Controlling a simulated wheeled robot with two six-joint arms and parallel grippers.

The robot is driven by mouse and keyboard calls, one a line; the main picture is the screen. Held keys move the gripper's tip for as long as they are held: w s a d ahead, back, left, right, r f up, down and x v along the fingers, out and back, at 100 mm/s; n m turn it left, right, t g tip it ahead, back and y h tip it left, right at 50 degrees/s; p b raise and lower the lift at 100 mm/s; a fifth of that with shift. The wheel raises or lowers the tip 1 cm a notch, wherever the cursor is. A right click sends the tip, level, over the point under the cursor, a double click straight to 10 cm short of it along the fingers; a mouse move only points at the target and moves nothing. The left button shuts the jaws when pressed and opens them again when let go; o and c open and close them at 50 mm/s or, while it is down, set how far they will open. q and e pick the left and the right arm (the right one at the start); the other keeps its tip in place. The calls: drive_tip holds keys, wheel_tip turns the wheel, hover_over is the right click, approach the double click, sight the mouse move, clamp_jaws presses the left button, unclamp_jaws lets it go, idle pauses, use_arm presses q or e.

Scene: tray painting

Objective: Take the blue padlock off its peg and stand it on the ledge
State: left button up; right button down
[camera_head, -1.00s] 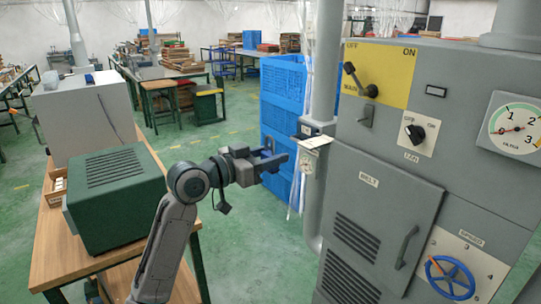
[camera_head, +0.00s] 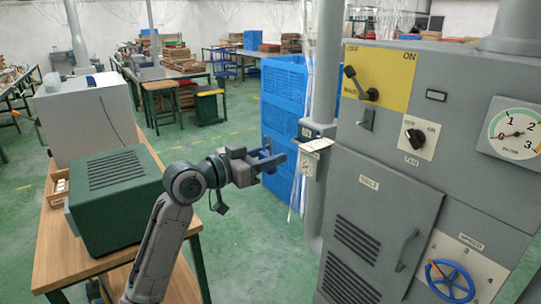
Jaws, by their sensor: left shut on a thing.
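My left gripper (camera_head: 268,161) is in mid-air left of the grey cabinet, in front of the blue crates. It is shut on a small dark blue thing (camera_head: 267,163), which looks like the blue padlock, partly hidden by the fingers. A grey peg-like part (camera_head: 367,119) sticks out of the cabinet below the yellow switch panel, with no padlock visible on it. A small pale-topped shelf (camera_head: 318,144), perhaps the ledge, sits by the grey pipe just right of the gripper, a short gap away. My right gripper is not in view.
The grey cabinet (camera_head: 455,120) fills the right side, with a black-handled switch (camera_head: 361,84), a gauge (camera_head: 516,131), a door handle (camera_head: 406,250) and a blue wheel (camera_head: 450,283). A green box (camera_head: 112,200) stands on the wooden table at left. Green floor lies open between.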

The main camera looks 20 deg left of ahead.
sight(263, 156)
use_arm(q)
drive_tip(key=shift+b+v, duration=0.3)
drive_tip(key=shift+v, duration=2.05)
drive_tip(key=shift+r, duration=0.1)
